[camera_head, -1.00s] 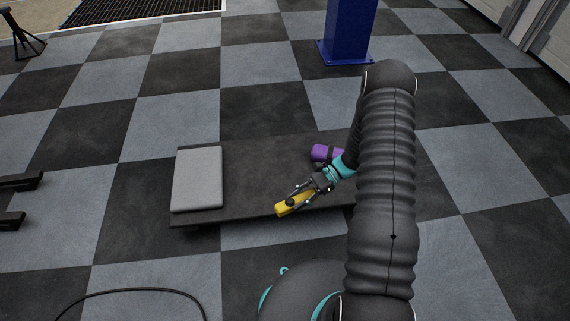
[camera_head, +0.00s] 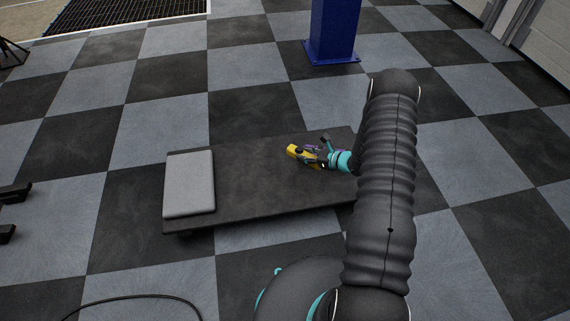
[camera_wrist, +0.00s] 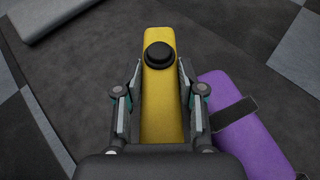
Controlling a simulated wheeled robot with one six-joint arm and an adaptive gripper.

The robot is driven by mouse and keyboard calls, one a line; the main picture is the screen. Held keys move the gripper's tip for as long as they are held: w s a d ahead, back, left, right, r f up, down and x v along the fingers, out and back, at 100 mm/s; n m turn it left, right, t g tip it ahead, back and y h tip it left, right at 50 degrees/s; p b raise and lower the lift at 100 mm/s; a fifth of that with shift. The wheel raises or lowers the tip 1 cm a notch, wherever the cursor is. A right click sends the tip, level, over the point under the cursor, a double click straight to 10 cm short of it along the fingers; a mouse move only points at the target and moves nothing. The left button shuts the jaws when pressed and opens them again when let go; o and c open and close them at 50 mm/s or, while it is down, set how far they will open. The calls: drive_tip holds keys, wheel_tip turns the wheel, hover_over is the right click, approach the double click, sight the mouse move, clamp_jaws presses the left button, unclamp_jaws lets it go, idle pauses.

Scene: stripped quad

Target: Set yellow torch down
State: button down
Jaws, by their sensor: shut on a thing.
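The yellow torch (camera_wrist: 161,97) with a black round knob lies between the fingers of my gripper (camera_wrist: 160,85) in the wrist view. My gripper is shut on it. In the head view, the torch (camera_head: 297,151) sticks out to the left of my gripper (camera_head: 312,155), over the back right part of the dark low platform (camera_head: 250,190). I cannot tell whether the torch touches the platform.
A purple thing with a dark strap (camera_wrist: 245,130) lies just right of my gripper in the wrist view, mostly hidden in the head view. A grey flat case (camera_head: 189,183) lies on the platform's left end. The platform's middle is clear. A blue post (camera_head: 333,30) stands behind.

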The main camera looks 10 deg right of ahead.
hover_over(287, 169)
wheel_tip(287, 169, down, 4)
drive_tip(key=shift+f, duration=2.15)
drive_tip(key=shift+f+b, duration=0.2)
drive_tip(key=shift+b, duration=0.15)
drive_tip(key=c, duration=0.7)
unclamp_jaws()
drive_tip(key=shift+r, duration=0.15)
